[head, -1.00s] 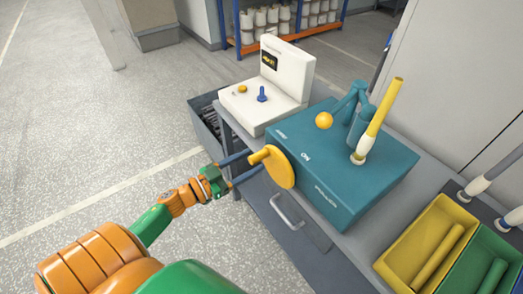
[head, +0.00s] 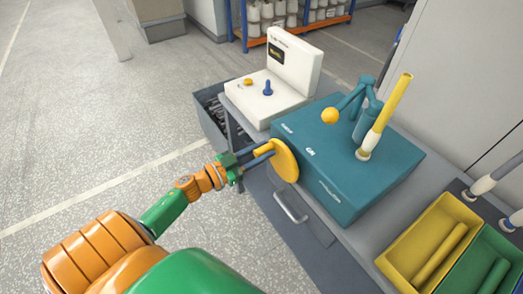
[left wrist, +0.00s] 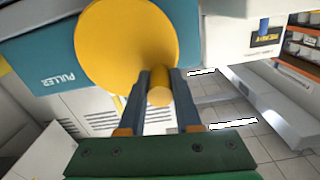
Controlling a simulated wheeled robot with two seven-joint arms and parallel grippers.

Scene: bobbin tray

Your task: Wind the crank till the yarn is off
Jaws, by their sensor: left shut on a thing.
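The teal puller box (head: 345,170) stands on the grey bench. Its crank is a yellow disc (head: 286,162) on the side facing me, with a short yellow handle peg (left wrist: 158,90). My left gripper (head: 263,151) is shut on this peg; the left wrist view shows its dark fingers (left wrist: 159,84) on both sides of it. A yellow bobbin tube (head: 391,107) stands tilted on the box, with white yarn (head: 368,142) around its lower part. A teal lever arm with a yellow ball (head: 329,115) stands beside it. My right gripper is not in view.
A white machine (head: 265,100) with a small screen and knobs stands behind the box. A yellow bin (head: 405,238) and a green bin (head: 470,270) hold tubes at the right. A drawer handle (head: 291,207) sticks out below the crank. The floor at left is clear.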

